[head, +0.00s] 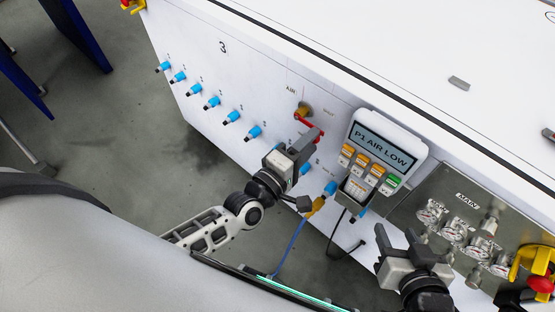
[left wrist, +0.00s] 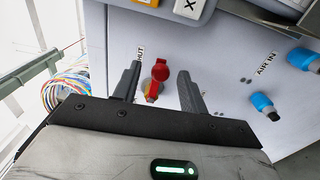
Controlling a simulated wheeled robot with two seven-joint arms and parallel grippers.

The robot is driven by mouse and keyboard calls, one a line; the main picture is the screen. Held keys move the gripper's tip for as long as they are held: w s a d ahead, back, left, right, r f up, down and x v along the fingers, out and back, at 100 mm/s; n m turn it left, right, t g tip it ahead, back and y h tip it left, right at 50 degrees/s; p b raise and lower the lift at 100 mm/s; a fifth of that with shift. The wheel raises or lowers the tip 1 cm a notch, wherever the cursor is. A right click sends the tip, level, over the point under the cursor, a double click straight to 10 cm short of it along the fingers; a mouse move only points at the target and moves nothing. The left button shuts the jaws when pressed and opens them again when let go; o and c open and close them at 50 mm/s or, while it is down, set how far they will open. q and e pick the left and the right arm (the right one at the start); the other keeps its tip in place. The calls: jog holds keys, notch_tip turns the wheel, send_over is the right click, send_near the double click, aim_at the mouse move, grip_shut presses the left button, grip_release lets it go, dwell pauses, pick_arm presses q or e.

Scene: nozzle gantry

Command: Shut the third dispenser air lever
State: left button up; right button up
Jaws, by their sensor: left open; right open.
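The air lever is a red handle (head: 309,123) on a brass valve (head: 304,109), on the white panel face marked 3, beside an "AIR" label. In the head view the handle slants down and right from the valve. My left gripper (head: 302,143) is open just below the lever, and its fingers partly cover the handle's lower end. In the left wrist view the red handle (left wrist: 160,69) stands between the two open fingers (left wrist: 160,76), with a gap on both sides. My right gripper (head: 402,242) is open and empty, in front of the lower right of the panel.
A display (head: 383,145) reading "P1 AIR LOW" with coloured buttons sits right of the lever. Blue fittings (head: 231,117) line the panel to its left. Gauges (head: 452,228) and a red-and-yellow emergency stop (head: 540,284) are at the right. Open floor lies at left.

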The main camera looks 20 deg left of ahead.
pick_arm(q)
jog(key=v, duration=1.3)
jog(key=shift+s, duration=0.2)
